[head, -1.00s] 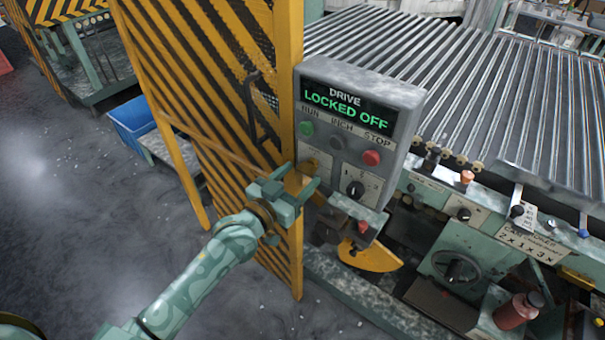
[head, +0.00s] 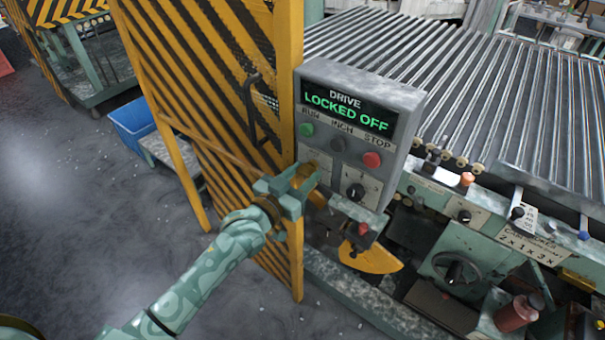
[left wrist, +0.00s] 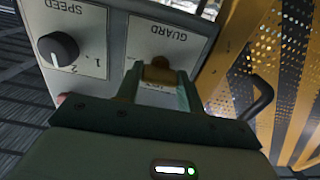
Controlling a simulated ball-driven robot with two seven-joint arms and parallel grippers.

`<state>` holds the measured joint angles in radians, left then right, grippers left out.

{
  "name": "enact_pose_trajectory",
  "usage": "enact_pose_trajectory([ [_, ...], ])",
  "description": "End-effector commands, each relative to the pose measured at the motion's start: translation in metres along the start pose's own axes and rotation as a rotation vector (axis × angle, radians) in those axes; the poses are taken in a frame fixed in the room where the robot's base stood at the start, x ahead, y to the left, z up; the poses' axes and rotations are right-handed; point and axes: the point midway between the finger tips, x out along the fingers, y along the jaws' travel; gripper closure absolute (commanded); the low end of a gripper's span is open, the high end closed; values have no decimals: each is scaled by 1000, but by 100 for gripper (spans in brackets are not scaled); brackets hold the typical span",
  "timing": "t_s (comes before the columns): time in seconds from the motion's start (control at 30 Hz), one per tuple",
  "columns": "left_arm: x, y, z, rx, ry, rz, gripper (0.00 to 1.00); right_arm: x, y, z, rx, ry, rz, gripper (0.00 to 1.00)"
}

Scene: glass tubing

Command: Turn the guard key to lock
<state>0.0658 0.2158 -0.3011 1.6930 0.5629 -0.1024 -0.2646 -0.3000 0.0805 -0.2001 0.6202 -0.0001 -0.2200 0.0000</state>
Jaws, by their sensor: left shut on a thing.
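The grey drive control box (head: 412,98) stands beside the yellow-and-black striped guard gate (head: 215,85). Its display (head: 346,107) reads "DRIVE LOCKED OFF" in white and green. My left gripper (head: 308,178) is at the box's lower left, shut on the brass guard key (left wrist: 159,71) on the plate (left wrist: 168,42) marked "GUARD". In the left wrist view the fingers flank the key's head; the lower part of the key and part of the plate's lettering are hidden. My right gripper is not in view.
Next to the key are a black speed knob (head: 355,191) and green (head: 306,130) and red (head: 372,159) buttons. A bent black gate handle (head: 250,105) is close above my gripper. Metal rollers (head: 450,85) lie behind the box; open floor is at left.

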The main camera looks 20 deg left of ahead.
Motion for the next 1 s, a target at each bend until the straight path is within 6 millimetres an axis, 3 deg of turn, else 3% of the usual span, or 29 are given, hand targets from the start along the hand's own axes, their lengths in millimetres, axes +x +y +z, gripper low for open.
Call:
enact_pose_trajectory([
  [0.27,0,0,-3,-152,-2,0,85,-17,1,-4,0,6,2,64],
  [1.0,0,0,-2,-846,0,0,85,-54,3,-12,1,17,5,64],
])
